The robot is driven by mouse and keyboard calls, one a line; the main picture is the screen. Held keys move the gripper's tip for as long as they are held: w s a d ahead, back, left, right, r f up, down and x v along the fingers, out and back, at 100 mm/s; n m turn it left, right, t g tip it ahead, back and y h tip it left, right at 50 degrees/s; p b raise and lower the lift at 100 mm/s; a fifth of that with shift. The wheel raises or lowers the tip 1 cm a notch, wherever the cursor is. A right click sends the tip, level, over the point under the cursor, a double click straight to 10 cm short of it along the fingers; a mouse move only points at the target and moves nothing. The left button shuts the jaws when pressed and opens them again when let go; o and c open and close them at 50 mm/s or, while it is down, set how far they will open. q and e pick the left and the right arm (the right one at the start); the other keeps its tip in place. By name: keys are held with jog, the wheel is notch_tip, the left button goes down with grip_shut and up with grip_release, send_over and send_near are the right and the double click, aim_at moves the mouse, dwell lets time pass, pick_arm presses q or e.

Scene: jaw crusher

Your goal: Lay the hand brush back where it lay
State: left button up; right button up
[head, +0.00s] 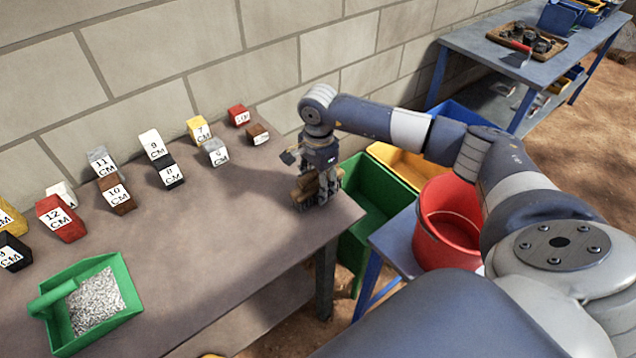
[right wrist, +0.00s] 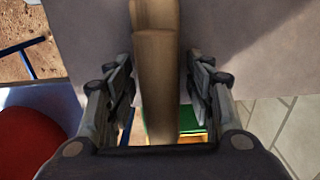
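The hand brush (head: 303,190), with a brown wooden body and dark bristles, is at the right corner of the grey-brown table (head: 215,240). It looks bristles down on the table top. My right gripper (head: 318,192) points down over it and partly hides it. In the right wrist view the brush's wooden handle (right wrist: 156,70) runs between the two fingers of the right gripper (right wrist: 160,88). A narrow gap shows on each side, so the fingers stand open around it. My left gripper is not in view.
Several coloured blocks with centimetre labels (head: 115,194) stand along the wall side. A green dustpan with grey gravel (head: 60,335) lies at the front left. Beside the table are a green bin (head: 372,185) and a red bucket (head: 450,215). The table's middle is clear.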

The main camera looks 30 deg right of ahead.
jog(key=shift+r, duration=0.5)
notch_tip(320, 180, up, 10)
jog(key=shift+f+b, duration=0.1)
jog(key=shift+b, duration=0.8)
jog(key=shift+s+r, duration=0.1)
jog(key=shift+r, duration=0.7)
